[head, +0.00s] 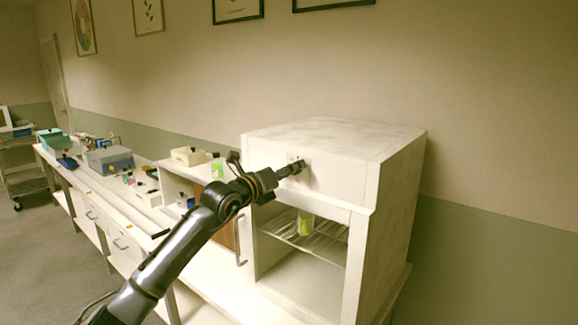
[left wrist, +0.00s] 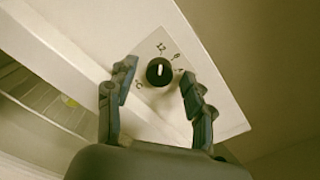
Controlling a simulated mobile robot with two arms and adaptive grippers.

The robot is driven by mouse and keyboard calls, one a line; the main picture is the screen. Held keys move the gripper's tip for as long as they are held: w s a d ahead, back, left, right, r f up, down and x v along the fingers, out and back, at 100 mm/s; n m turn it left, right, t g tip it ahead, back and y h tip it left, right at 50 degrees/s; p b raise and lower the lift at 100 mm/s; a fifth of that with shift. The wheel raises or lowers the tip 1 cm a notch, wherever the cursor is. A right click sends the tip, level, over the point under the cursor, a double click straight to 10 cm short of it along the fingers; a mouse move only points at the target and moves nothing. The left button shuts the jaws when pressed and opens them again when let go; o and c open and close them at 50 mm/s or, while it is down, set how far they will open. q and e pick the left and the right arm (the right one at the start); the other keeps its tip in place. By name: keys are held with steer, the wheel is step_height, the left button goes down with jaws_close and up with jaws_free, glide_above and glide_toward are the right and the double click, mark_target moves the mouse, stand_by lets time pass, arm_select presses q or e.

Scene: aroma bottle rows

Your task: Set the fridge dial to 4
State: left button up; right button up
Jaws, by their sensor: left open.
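The white fridge (head: 400,190) stands on the right in the head view, its lower compartment open at the front. The black round dial (left wrist: 159,72) with a pale pointer mark sits on the fridge's upper front panel (left wrist: 200,60) in the left wrist view. Small dark marks surround it, too small to read surely. My left gripper (head: 298,166) reaches the panel in the head view and hides most of the dial. In the left wrist view my left gripper (left wrist: 158,80) is open, one finger on each side of the dial. Contact cannot be told. My right gripper is not in view.
Grey floor (head: 45,245) is free at far left.

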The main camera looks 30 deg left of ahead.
arm_select(q)
jaws_close()
steer(key=shift+f, duration=0.1)
